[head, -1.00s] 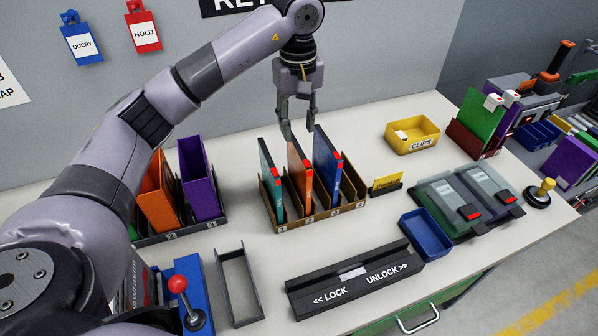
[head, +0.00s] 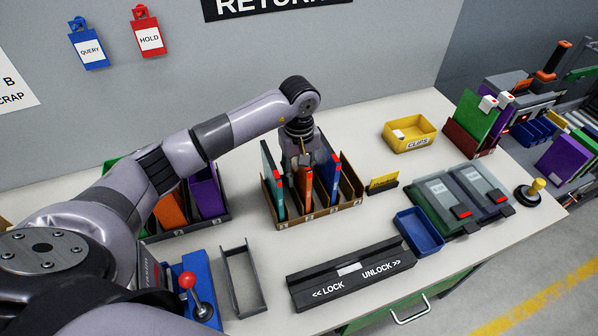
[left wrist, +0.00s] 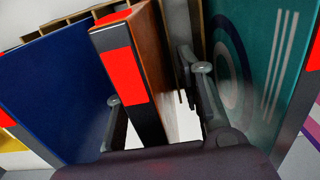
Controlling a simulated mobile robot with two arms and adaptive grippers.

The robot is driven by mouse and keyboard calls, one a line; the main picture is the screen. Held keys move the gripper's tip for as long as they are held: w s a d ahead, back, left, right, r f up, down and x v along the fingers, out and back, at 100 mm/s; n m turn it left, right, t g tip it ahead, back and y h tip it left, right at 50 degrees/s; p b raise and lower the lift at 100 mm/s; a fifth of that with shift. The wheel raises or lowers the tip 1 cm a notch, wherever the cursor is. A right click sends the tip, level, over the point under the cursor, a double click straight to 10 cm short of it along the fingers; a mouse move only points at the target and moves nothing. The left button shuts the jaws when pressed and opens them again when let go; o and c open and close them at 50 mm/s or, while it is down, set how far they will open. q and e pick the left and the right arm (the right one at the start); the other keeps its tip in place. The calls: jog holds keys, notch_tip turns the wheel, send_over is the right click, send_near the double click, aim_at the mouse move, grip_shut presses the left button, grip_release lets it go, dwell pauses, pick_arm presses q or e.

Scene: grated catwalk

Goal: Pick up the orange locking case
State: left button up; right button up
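The orange locking case (head: 307,187) stands upright in the middle of a cardboard rack (head: 312,217), between a teal case (head: 272,180) and a blue case (head: 325,182). It has a black spine and a red lock block. My left gripper (head: 303,162) is down over its top. In the left wrist view, the orange case (left wrist: 124,70) stands between the two open fingers of the gripper (left wrist: 160,100). One finger is on the blue case's side, the other on the teal case's side, with a visible gap to the orange case. My right gripper is not in view.
A rack with orange and purple cases (head: 207,192) stands left. A lock/unlock fixture (head: 350,273), grey tray (head: 242,282) and blue bin (head: 418,230) lie in front. A yellow clips bin (head: 409,135) is behind right. The neighbouring cases leave narrow room.

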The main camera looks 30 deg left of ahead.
pick_arm(q)
jog(key=shift+f, duration=0.2)
jog(key=shift+c, duration=0.6)
grip_shut()
